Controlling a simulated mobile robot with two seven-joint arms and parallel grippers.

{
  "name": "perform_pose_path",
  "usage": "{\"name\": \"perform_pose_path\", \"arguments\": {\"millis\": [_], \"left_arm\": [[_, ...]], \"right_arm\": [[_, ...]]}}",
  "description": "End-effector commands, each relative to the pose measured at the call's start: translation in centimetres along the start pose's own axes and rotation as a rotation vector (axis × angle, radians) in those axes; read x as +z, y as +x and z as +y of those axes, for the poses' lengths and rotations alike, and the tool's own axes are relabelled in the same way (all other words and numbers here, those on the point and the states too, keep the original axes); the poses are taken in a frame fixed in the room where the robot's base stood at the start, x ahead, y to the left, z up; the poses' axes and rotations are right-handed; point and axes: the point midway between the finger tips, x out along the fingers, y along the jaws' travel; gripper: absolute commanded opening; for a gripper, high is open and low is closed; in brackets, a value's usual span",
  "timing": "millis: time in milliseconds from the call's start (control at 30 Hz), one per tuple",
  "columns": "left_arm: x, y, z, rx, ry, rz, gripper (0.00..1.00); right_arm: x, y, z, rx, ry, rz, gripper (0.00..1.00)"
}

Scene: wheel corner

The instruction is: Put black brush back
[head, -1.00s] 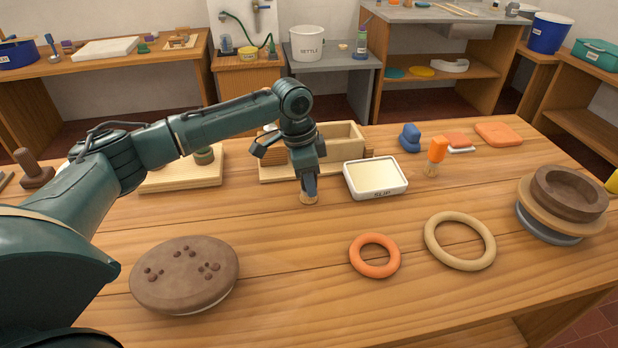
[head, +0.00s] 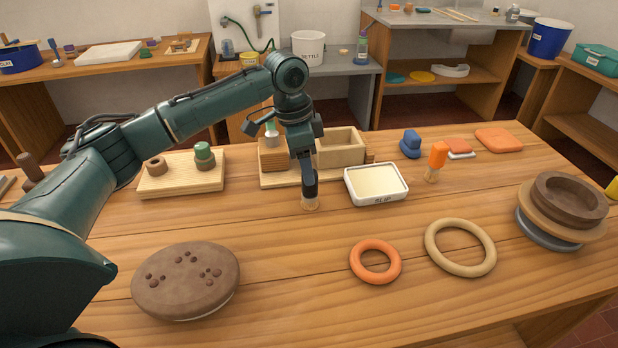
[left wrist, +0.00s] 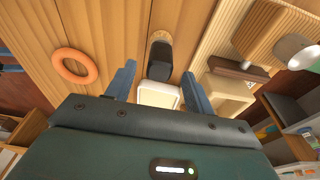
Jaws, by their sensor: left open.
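The black brush (head: 310,184), with pale bristles at its lower end, stands about upright on the table just left of the white slip tray (head: 378,184). In the left wrist view the brush (left wrist: 165,60) lies ahead of and between my two spread fingers, its pale end pointing away. My left gripper (head: 304,162) is open, close above the brush; whether a finger touches it I cannot tell. The wooden holder (head: 285,180), with a ribbed block and an open box, stands behind the gripper and is partly hidden by it. My right gripper is out of view.
An orange brush (head: 437,157) stands right of the tray, near a blue piece (head: 411,143). An orange ring (head: 375,262), a tan ring (head: 460,247) and a brown disc (head: 187,280) lie in front. A board with knobs (head: 183,180) is left. The table centre front is free.

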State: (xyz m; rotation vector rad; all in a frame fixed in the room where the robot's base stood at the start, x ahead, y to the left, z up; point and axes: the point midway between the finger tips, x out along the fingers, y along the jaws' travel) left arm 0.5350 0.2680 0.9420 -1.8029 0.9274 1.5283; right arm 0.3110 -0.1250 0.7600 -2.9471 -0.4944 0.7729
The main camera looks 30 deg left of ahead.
Motion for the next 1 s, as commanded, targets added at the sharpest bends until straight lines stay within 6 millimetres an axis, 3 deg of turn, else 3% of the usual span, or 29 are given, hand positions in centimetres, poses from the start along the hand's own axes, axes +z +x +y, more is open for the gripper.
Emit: {"name": "perform_pose_path", "arguments": {"millis": [100,333,1000], "left_arm": [[0.0,-2.7,-0.1,-0.002,-0.001,0.001,0.53],[0.0,-5.4,0.0,0.0,-0.001,0.0,0.53],[0.0,-5.8,0.0,0.001,-0.001,-0.001,0.53]], "right_arm": [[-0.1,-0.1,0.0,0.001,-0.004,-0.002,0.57],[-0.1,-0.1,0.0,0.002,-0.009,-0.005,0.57],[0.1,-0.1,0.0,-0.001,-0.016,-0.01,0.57]]}}
